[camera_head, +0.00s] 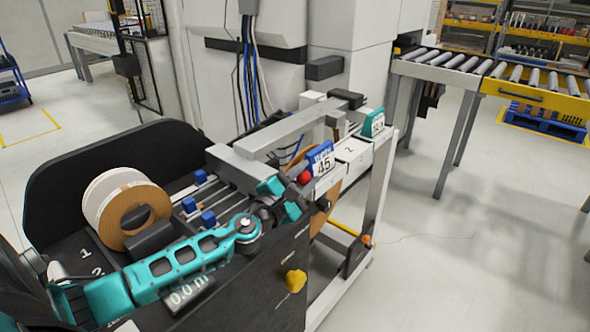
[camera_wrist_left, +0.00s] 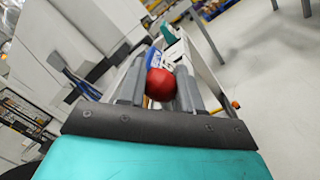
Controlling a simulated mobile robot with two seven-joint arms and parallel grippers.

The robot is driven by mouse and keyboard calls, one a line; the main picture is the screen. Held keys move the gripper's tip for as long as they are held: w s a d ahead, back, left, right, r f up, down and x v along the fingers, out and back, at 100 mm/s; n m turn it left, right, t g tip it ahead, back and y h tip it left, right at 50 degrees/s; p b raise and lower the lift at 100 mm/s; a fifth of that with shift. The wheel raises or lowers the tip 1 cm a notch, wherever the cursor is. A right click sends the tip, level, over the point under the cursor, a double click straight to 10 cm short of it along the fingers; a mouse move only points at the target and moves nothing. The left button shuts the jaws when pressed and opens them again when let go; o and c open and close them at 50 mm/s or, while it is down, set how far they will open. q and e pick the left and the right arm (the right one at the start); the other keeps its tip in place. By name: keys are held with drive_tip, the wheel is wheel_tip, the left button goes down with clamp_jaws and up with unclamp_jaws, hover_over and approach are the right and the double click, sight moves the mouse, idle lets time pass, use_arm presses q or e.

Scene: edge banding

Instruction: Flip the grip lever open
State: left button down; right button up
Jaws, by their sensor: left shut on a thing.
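The grip lever shows as a red ball knob (camera_head: 304,177) beside the blue "45" label on the machine. The same red knob (camera_wrist_left: 160,84) is in the middle of the left wrist view, between two grey fingers. My left gripper (camera_head: 313,188) reaches in from the left across the machine and is shut on the knob. In the left wrist view the fingers of my left gripper (camera_wrist_left: 160,90) lie on either side of it. The lever's shaft is hidden behind the knob and fingers. My right gripper is not in view.
A roll of edge banding (camera_head: 150,216) sits on the black tray at the left. The blue "45" label (camera_head: 321,160) is just beyond the knob. A yellow knob (camera_head: 296,280) sticks out of the front panel. A roller conveyor (camera_head: 450,66) stands at the back right, with free floor before it.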

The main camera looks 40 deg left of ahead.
use_arm(q)
drive_tip(key=shift+d+f+m, duration=0.35)
drive_tip(key=shift+d+m, duration=0.3)
drive_tip(key=shift+m, duration=0.15)
drive_tip(key=shift+s, duration=0.1)
drive_tip(key=c, duration=0.8)
unclamp_jaws()
drive_tip(key=shift+d, duration=0.1)
drive_tip(key=shift+s+a+f+b, duration=0.1)
drive_tip(key=shift+s+f+b, duration=0.1)
drive_tip(key=shift+s, duration=1.95)
drive_tip(key=shift+s+a+f+b, duration=0.15)
drive_tip(key=shift+s+f, duration=0.1)
drive_tip(key=shift+s, duration=1.85)
drive_tip(key=shift+s+f+b, duration=0.2)
drive_tip(key=shift+s, duration=1.95)
